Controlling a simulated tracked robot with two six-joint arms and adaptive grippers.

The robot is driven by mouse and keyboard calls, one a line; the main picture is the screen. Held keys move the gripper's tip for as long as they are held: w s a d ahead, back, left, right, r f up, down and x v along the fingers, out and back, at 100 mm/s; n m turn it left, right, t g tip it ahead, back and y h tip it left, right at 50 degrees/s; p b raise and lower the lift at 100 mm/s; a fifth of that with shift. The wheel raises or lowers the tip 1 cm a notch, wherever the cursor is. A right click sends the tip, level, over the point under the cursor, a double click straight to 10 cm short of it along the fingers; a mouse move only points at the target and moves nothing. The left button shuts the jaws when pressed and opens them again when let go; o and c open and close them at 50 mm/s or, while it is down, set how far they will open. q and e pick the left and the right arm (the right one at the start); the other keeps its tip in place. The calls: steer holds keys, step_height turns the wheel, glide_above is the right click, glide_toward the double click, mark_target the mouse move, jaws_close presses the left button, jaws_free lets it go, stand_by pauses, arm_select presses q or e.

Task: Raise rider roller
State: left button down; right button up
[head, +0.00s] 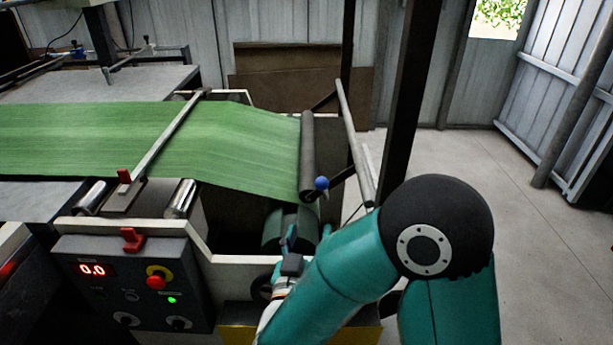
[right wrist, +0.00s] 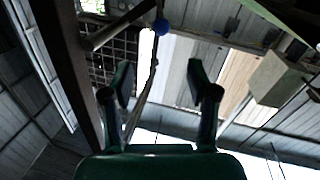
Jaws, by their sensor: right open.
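The rider roller (head: 307,155) is a dark cylinder lying across the end of the green woven web. A lever with a blue ball knob (head: 321,183) sits at its near end. The knob also shows in the right wrist view (right wrist: 161,27), at the top, beyond the fingertips and a little left of the middle of the gap. My right gripper (head: 298,236) is below the knob in the head view, partly hidden by its own arm. In the right wrist view its two fingers (right wrist: 160,88) are apart with nothing between them. My left gripper is out of view.
The green web (head: 130,140) runs in from the left over the machine frame. A control panel (head: 135,285) with a red button and 0.0 display stands at front left. A dark post (head: 405,100) rises right of the roller. The floor at right is clear.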

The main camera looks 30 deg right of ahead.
mark_target(320, 188)
steer(key=p+x, duration=0.3)
steer(key=x, duration=1.3)
steer(key=shift+w+d, duration=0.15)
steer(key=shift+w, duration=0.2)
steer(key=shift+c, duration=0.3)
jaws_close()
